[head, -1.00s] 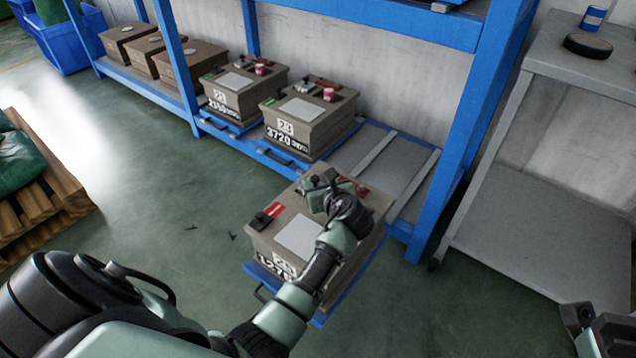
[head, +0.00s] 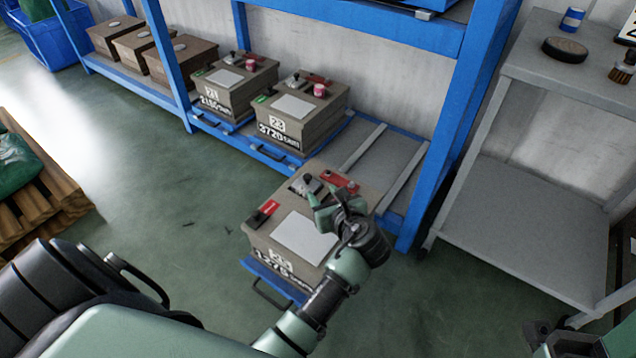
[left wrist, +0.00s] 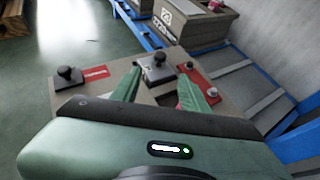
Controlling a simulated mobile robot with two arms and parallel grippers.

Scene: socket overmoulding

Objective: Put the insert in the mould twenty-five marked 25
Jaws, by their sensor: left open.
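The pulled-out mould (head: 318,267), a brown box, sits on a blue sliding tray (head: 268,280) in front of the rack. Its front number is small and hard to read, perhaps 25. The insert, seemingly the grey metal block with a black knob (head: 306,184), sits at the far part of the mould's top; it also shows in the left wrist view (left wrist: 157,68). I cannot tell how deep it is seated. My right gripper (head: 560,343) is partly cut off at bottom right.
Moulds marked 21 (head: 228,90) and 23 (head: 290,115) stand on the blue rack (head: 425,160). Plainer boxes (head: 138,45) stand farther left. A grey trolley (head: 510,215) is at right, a pallet (head: 40,205) at left.

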